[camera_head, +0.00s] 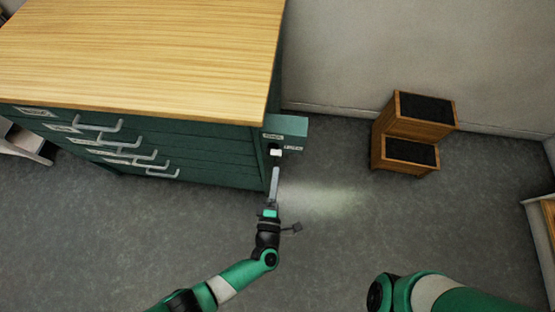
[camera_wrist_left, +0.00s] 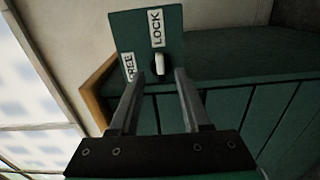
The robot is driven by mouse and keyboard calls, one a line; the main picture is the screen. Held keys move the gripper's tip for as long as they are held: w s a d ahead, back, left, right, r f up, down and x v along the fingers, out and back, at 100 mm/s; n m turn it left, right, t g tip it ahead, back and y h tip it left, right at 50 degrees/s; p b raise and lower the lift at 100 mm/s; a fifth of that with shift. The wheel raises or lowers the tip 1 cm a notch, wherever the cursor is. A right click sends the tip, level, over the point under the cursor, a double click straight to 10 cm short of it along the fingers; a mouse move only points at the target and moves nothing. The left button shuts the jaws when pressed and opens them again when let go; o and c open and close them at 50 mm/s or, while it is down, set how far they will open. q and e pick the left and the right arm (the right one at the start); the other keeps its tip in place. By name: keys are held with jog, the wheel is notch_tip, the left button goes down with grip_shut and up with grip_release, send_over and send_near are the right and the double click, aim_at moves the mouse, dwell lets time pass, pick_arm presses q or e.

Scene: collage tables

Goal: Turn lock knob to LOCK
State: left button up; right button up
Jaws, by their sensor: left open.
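The lock knob (camera_head: 276,152) is small and white, on a green plate (camera_head: 287,125) at the cabinet's right front corner. In the left wrist view the knob (camera_wrist_left: 160,65) looks elongated up and down. The LOCK label (camera_wrist_left: 157,27) is above it and the FREE label (camera_wrist_left: 129,67) to its left. I cannot tell for sure which label the knob points to. My left gripper (camera_head: 275,170) is open just in front of the knob. In the wrist view its fingertips (camera_wrist_left: 159,76) flank the knob; contact is not visible. My right gripper is out of view.
The green cabinet (camera_head: 200,155) has a wooden top (camera_head: 150,45) and several drawers with protruding grey handles left of my left gripper. A wooden step stool (camera_head: 405,165) stands by the wall at right. The floor between cabinet and stool is clear.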

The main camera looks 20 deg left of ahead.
pick_arm(q)
jog(key=p+v, duration=0.1)
jog(key=v, duration=0.4)
jog(key=shift+s, duration=0.1)
dwell(0.3)
